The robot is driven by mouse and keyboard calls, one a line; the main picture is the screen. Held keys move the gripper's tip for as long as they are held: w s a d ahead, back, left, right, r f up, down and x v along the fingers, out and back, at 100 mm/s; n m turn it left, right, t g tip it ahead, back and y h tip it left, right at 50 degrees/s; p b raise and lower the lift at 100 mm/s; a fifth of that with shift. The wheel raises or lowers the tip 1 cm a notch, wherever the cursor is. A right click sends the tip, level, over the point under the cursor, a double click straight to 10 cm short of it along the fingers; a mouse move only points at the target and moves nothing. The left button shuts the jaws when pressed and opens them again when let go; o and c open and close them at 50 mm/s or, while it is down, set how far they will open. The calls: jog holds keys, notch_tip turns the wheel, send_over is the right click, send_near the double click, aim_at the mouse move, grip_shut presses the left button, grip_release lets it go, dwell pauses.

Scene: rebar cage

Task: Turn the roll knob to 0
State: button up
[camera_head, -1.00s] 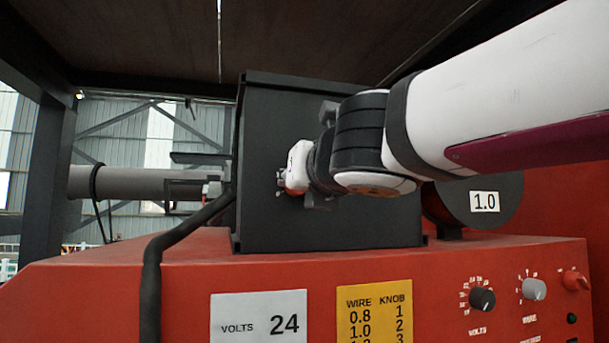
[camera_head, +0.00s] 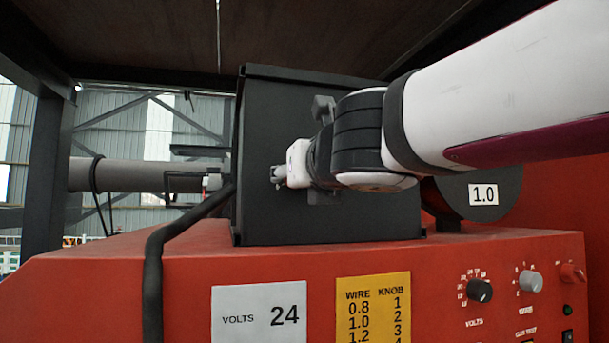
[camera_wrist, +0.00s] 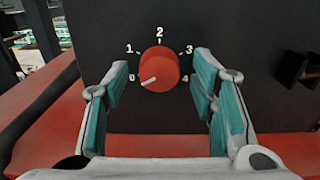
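The red knob (camera_wrist: 160,70) is on the dark box face in the wrist view, with a printed scale from 0 to 4 around it. Its white pointer line points lower left, close to the 0 mark (camera_wrist: 132,78). My gripper (camera_wrist: 159,74) is open, one teal-padded finger on each side of the knob. A gap shows between each finger and the knob, so neither appears to touch it. In the head view my gripper (camera_head: 279,174) is at the dark box (camera_head: 375,222); the red knob cannot be made out there.
The box stands on a red machine (camera_head: 210,262) with a black volts knob (camera_head: 479,290) and a grey wire knob (camera_head: 530,281) on its front. A black cable (camera_head: 153,275) runs up at left. A dark reel labelled 1.0 (camera_head: 483,195) is right of the box. A dark latch (camera_wrist: 295,68) sits right of the knob.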

jog(key=shift+s, duration=0.1)
jog(key=v, duration=1.2)
jog(key=shift+r, duration=0.1)
jog(key=d+f+m+g+h, duration=0.55)
jog(key=d+f+m, duration=0.75)
jog(key=f+m, duration=0.55)
jog(key=s+d+f+m+g, duration=0.1)
jog(key=s+f+m+g, duration=0.2)
jog(key=s+f+m, duration=0.3)
jog(key=s+d+f+m+g, duration=0.2)
jog(key=s+f+m, duration=0.4)
jog(key=f+m, duration=0.5)
jog(key=m+g, duration=0.1)
jog(key=m, duration=0.3)
jog(key=shift+s+d+g, duration=0.25)
jog(key=shift+s+g, duration=0.1)
jog(key=shift+s, duration=0.05)
